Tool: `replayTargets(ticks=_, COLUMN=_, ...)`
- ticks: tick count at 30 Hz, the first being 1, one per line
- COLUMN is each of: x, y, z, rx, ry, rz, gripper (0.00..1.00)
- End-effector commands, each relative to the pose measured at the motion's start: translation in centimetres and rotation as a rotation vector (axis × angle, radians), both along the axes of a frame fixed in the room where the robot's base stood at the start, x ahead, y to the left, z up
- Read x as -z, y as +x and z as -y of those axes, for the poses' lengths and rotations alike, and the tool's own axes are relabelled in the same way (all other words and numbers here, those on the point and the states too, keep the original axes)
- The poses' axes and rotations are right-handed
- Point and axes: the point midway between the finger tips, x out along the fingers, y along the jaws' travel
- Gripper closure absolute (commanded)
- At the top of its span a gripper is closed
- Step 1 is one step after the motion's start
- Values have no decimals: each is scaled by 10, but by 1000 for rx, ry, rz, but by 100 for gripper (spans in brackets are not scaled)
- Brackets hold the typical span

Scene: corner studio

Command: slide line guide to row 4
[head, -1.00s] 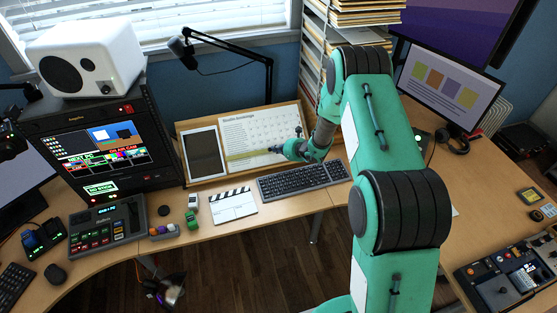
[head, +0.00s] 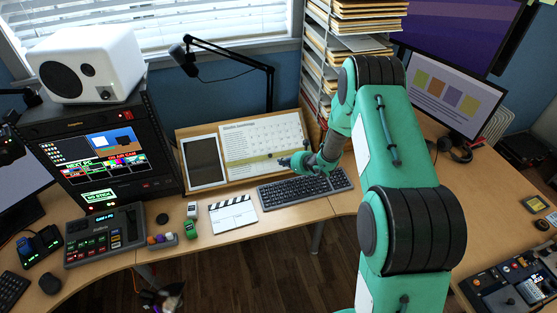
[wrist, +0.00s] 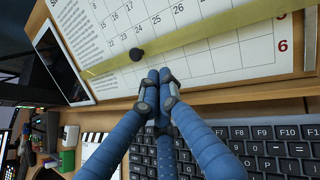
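The line guide (wrist: 205,35) is a see-through yellow strip lying across the printed calendar (wrist: 105,45), with a small dark round knob (wrist: 136,54) on it. In the wrist view, a row with 24, 25 and 26 lies just above the strip, and a red 6 (wrist: 283,46) marks the row at its lower right. In the head view the strip (head: 245,160) crosses the calendar's lower part. My gripper (wrist: 158,78) has its fingertips together, just below and right of the knob, with a small gap. It holds nothing visible. In the head view my gripper (head: 281,162) is at the calendar's lower edge.
A tablet (head: 205,161) lies left of the calendar on the same wooden board (head: 215,184). A black keyboard (head: 300,188) sits in front of the board, close under my gripper. A clapperboard (head: 233,215) lies left of the keyboard. A file rack (head: 318,60) stands behind right.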

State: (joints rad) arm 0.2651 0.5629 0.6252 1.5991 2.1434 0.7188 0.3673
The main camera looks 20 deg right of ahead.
Motion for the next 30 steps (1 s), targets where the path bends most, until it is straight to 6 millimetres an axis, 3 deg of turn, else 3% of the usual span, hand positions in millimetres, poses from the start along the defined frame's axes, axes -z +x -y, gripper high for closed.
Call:
replayTargets(ticks=15, x=-48, y=-53, z=28, rx=0, ry=0, rz=2, gripper=100)
replayTargets(ticks=30, x=-60, y=-68, z=36, rx=-1, ry=0, rz=2, gripper=100)
